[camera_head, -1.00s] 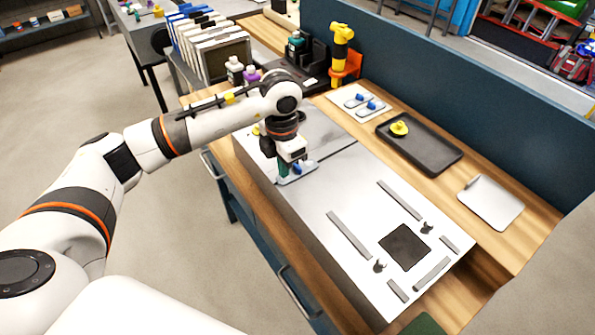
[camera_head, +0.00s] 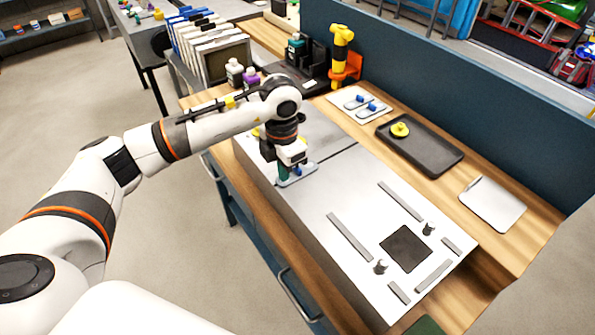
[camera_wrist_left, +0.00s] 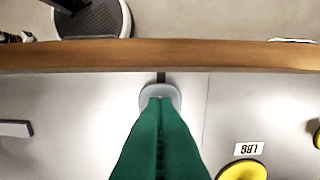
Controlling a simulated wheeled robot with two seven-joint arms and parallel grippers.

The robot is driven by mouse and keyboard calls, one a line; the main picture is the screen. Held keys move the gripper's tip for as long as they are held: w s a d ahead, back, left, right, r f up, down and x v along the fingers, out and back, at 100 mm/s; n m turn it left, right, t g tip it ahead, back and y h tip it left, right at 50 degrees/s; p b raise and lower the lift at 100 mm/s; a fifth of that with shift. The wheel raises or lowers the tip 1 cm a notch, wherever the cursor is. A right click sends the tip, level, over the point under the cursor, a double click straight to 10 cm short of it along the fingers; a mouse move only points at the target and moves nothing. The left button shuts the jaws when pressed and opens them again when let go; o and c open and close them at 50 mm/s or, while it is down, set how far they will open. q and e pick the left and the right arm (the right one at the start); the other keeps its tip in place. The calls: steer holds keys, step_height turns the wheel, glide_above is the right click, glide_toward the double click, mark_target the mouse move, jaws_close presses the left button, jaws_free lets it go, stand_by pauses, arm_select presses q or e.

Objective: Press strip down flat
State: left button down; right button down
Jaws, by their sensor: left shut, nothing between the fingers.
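My left gripper (camera_head: 284,174) is shut and empty, pointing down at the near left part of the pale metal panel (camera_head: 335,190). Its green fingers (camera_wrist_left: 160,140) are together in the left wrist view. Their tips are over or on a light grey rounded plate (camera_wrist_left: 160,91). In the head view this plate (camera_head: 299,177) has a blue knob (camera_head: 297,169) beside the fingers. I cannot tell whether the tips touch it. Grey strips lie on the panel, including a long near one (camera_head: 349,237) and a far one (camera_head: 400,201), around a dark square (camera_head: 404,248). My right gripper is not in view.
Two small dark clips (camera_head: 380,267) (camera_head: 428,229) stand by the square. A black tray (camera_head: 430,157) with a yellow knob (camera_head: 400,129), a pale plate (camera_head: 493,203) and blue-knobbed plates (camera_head: 361,102) lie behind the panel. A blue partition (camera_head: 440,100) closes the back.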

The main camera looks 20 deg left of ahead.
arm_select(q)
steer(key=shift+r+p, duration=1.3)
steer(key=shift+r, duration=1.1)
